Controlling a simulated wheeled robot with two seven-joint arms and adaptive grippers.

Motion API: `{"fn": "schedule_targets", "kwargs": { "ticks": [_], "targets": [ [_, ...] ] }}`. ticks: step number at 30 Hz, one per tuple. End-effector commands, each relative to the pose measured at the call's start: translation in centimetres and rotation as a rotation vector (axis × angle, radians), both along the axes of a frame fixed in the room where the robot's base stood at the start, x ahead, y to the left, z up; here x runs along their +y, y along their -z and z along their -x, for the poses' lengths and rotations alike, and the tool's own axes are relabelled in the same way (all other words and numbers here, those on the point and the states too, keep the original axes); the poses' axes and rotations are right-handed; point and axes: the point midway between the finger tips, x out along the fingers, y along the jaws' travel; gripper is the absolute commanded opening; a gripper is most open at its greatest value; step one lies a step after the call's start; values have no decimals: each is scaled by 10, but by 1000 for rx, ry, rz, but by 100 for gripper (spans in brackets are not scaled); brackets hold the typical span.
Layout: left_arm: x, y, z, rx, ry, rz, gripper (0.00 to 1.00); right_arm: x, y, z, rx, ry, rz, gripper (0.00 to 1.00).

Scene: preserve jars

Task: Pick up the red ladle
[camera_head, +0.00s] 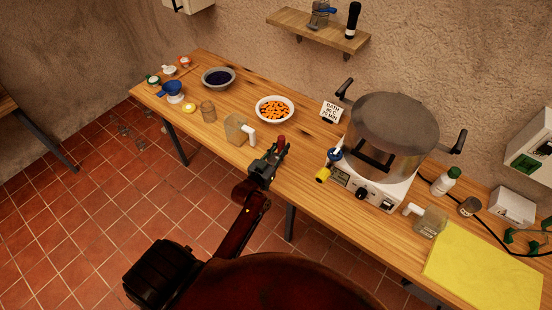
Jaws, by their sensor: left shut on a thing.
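My left gripper (268,166) is over the front edge of the wooden bench, near its middle. It is shut on a red thing, which I take to be the red ladle (281,141). Only a short rounded red piece shows beyond the fingertips; the rest is hidden by the gripper. I cannot tell whether it touches the bench top. My right gripper is not in view.
A clear jug (235,129) with a white handle stands just left of the gripper. A bowl of orange pieces (275,109) is behind it. A large pot (388,135) on a white heater stands to the right, with a yellow-tipped thing (322,175) at its front. A yellow mat (480,265) lies far right.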

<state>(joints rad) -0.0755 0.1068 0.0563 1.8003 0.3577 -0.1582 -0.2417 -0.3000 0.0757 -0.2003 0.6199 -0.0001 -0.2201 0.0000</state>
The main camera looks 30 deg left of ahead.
Motion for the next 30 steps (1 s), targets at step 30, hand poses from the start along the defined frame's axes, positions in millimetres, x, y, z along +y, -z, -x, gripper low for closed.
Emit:
{"fn": "schedule_targets", "kwargs": {
  "ticks": [30],
  "targets": [
    [26, -98, 64, -1, -2, -6, 0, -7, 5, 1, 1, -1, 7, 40]
  ]
}}
